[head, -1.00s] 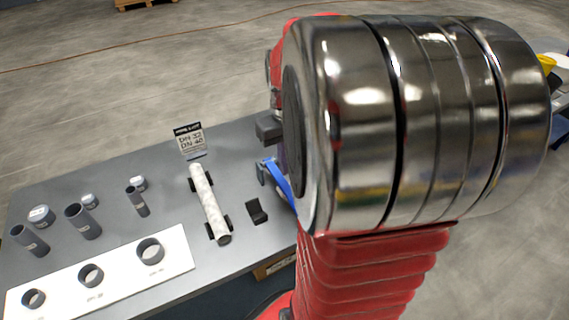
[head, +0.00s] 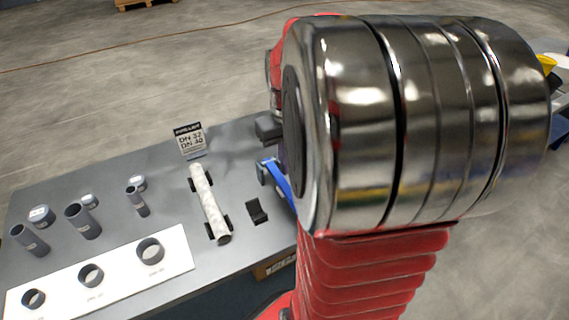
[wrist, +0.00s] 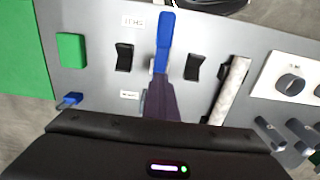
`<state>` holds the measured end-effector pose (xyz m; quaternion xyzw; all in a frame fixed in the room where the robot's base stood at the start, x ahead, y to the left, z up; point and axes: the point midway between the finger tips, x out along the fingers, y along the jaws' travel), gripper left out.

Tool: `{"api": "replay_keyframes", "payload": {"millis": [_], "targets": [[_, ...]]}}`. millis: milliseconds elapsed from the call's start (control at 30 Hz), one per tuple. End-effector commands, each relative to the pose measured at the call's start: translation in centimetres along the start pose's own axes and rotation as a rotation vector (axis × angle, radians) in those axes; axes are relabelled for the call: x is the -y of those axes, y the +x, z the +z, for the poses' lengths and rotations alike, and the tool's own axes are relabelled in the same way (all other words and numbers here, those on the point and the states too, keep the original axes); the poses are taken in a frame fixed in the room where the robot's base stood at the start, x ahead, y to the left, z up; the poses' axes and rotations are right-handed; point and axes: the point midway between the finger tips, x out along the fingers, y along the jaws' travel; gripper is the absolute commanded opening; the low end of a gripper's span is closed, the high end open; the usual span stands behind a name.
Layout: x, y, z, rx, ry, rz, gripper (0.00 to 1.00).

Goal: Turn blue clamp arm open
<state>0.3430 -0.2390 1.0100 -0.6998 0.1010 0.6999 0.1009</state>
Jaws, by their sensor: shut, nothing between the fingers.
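The blue clamp arm (wrist: 165,42) is a long flat blue bar in the wrist view, standing out between two black holders. In the head view a blue bar (head: 281,187) shows at the table's right part, partly hidden behind my arm. My gripper (wrist: 160,84) shows as dark purple, shut fingers over the lower end of the blue arm, hiding that end. I cannot tell whether the fingers touch it. Nothing is held between them.
Black holders (wrist: 124,57) (wrist: 194,66) flank the blue arm. A green block (wrist: 71,50) and a small blue part (wrist: 70,100) lie left. A pale tube (wrist: 229,88), grey pipe pieces (head: 84,221) and a white board with rings (head: 120,276) lie on the grey table (head: 90,165).

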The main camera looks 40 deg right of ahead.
Motion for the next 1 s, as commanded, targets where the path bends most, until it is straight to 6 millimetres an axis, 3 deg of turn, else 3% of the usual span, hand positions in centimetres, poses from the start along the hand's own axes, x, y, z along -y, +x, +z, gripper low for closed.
{"api": "replay_keyframes", "payload": {"millis": [633,1000], "targets": [[0.01,0.00,0.00,0.000,0.000,0.000,0.44],[0.00,-0.50,-0.05,-0.001,0.000,0.000,0.44]]}}
